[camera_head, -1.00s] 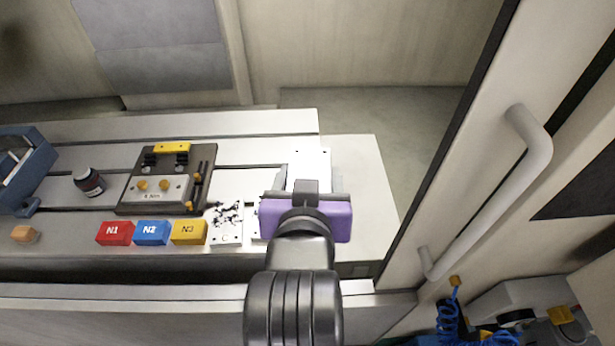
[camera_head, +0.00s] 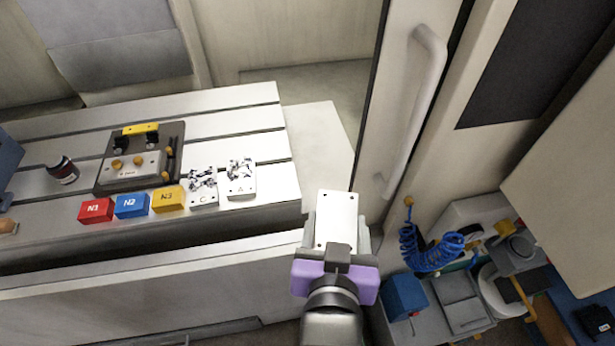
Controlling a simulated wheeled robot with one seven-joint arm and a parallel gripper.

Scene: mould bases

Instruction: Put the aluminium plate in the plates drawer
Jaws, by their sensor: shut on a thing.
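My gripper (camera_head: 337,243), with a purple body, is shut on a flat, light metal plate (camera_head: 337,217) with small holes near its corners. The plate sticks out beyond the jaws, in front of the machine's right front corner and clear of the slotted table (camera_head: 240,118). Two other light plates lie on the table, marked C (camera_head: 202,188) and A (camera_head: 242,179), with dark swarf-like marks on top. I see no drawer that I can identify as the plates drawer.
A door with a long handle (camera_head: 415,110) stands right. A cluttered bench (camera_head: 460,300) is lower right.

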